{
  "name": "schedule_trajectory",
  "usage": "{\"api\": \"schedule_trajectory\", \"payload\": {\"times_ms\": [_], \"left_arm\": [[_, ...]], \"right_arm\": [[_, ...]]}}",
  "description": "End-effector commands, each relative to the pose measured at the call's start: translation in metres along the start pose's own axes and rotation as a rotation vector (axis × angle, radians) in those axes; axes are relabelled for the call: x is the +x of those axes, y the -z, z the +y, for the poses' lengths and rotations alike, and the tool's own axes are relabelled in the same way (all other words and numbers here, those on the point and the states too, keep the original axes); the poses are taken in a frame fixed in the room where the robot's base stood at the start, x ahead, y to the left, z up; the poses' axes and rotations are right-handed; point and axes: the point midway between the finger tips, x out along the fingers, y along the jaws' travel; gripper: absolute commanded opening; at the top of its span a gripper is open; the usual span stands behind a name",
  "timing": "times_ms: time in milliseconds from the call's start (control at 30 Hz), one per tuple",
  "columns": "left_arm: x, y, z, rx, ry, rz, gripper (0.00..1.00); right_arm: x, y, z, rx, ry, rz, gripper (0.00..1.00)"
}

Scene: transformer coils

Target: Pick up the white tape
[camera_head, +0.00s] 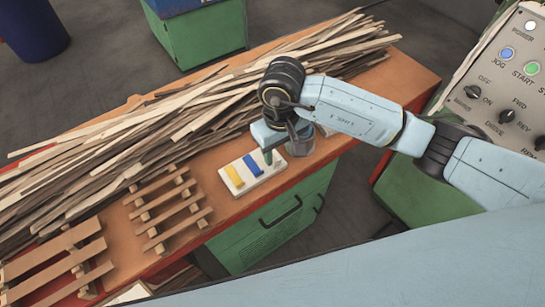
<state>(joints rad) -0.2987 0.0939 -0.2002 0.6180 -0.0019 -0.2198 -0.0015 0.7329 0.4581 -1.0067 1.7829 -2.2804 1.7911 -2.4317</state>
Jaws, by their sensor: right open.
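My right gripper (277,146) points down over the orange bench top, just above the far right end of a white block. The arm reaches in from the right. The jaws are open, and the fingertips are small and partly hidden by the wrist. The white block (237,190) carries a yellow, a blue and a green strip; the green one is close below the gripper. No other clear tape roll shows. My left gripper is out of view.
Long wooden strips (190,115) are heaped along the bench's back. Slatted wooden racks (168,212) lie at the left. The bench (395,85) has a green cabinet (262,240) below. A control panel (510,95) stands at the right. Bare bench lies right of the gripper.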

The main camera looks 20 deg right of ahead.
Motion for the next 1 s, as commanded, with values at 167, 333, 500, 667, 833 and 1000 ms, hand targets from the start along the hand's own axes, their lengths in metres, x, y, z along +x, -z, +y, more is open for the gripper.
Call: {"api": "schedule_trajectory", "payload": {"times_ms": [167,333,500,667,833,1000], "left_arm": [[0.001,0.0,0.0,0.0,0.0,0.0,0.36],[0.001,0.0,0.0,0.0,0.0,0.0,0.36],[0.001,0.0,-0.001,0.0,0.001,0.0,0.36],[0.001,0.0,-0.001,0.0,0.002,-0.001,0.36],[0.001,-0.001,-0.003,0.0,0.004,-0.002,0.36],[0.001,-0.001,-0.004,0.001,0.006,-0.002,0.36]], "right_arm": [[0.029,0.002,-0.002,0.001,0.003,-0.004,0.45],[0.039,0.003,-0.001,0.0,0.001,-0.001,0.45],[0.038,0.003,-0.001,0.0,0.001,0.0,0.45],[0.038,0.003,-0.001,0.0,0.001,0.0,0.27],[0.038,0.003,-0.001,0.0,0.001,0.0,0.05],[0.038,0.003,-0.001,0.0,0.001,-0.001,0.0]]}}
